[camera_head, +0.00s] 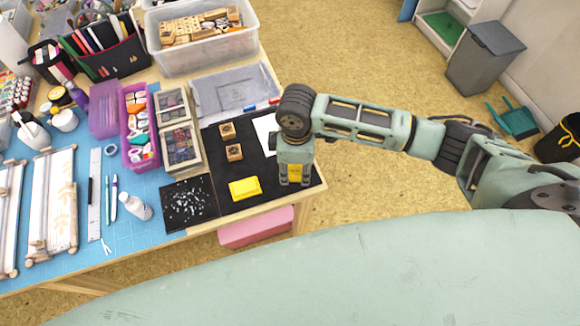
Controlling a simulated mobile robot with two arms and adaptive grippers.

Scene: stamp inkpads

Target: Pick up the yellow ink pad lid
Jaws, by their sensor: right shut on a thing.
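My right gripper (295,184) points down over the right end of the black mat near the table's front right corner. It is shut on a yellow piece, which I take to be the yellow ink pad lid (295,172), seen between its fingers and mostly hidden by them. A second yellow block-like piece, part of an ink pad (245,188), lies on the mat to the left of the gripper, apart from it. I cannot tell whether the held piece touches the mat. My left gripper is not in view.
Two wooden stamps (233,152) and a white paper (266,133) lie on the black mat (262,165). A dark speckled sheet (189,203), stamp boxes (180,146) and a clear bin (203,59) stand left and behind. Open floor lies right of the table.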

